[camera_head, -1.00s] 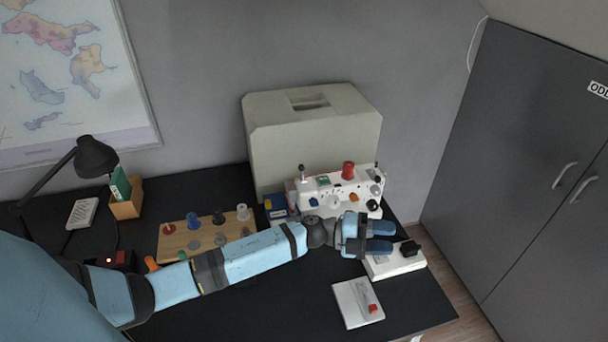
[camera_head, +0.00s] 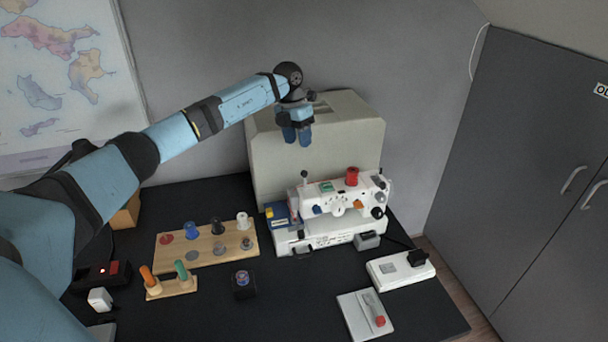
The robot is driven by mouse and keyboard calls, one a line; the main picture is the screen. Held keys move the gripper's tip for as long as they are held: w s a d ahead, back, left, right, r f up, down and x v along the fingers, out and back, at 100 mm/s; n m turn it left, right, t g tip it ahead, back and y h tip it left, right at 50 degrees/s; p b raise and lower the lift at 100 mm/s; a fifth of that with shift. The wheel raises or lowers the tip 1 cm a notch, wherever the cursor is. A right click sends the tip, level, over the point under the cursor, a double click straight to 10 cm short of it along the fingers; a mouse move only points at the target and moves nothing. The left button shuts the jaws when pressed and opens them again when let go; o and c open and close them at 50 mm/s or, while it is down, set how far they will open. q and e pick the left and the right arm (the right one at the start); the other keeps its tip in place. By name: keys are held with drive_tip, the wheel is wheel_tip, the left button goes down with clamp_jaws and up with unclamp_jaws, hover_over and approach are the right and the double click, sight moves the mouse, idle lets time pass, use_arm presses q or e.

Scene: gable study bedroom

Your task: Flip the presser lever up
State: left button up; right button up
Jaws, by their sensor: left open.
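A white sewing machine (camera_head: 340,206) stands on the black table, with knobs on its front and a red spool (camera_head: 352,176) on top. Its head end is at the left. The presser lever is too small for me to tell apart there. My left gripper (camera_head: 297,140) is open and empty. It points down, well above the left end of the machine and in front of the beige case, touching nothing. My right gripper is not in view.
The beige case (camera_head: 350,130) stands behind the machine. A wooden spool board (camera_head: 205,255), a peg stand (camera_head: 172,287) and a small dark block (camera_head: 243,284) lie to the left. A white foot pedal (camera_head: 400,272) and a white plate (camera_head: 360,315) lie at the front right.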

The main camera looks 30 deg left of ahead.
sight(304, 173)
use_arm(q)
drive_tip(key=f, duration=0.3)
drive_tip(key=d+f, duration=0.1)
drive_tip(key=f, duration=0.3)
drive_tip(key=d+f+p, duration=0.1)
drive_tip(key=f, duration=0.3)
drive_tip(key=shift+s+d+f, duration=0.1)
drive_tip(key=shift+s+f, duration=0.05)
drive_tip(key=shift+f, duration=0.05)
drive_tip(key=shift+c, duration=0.5)
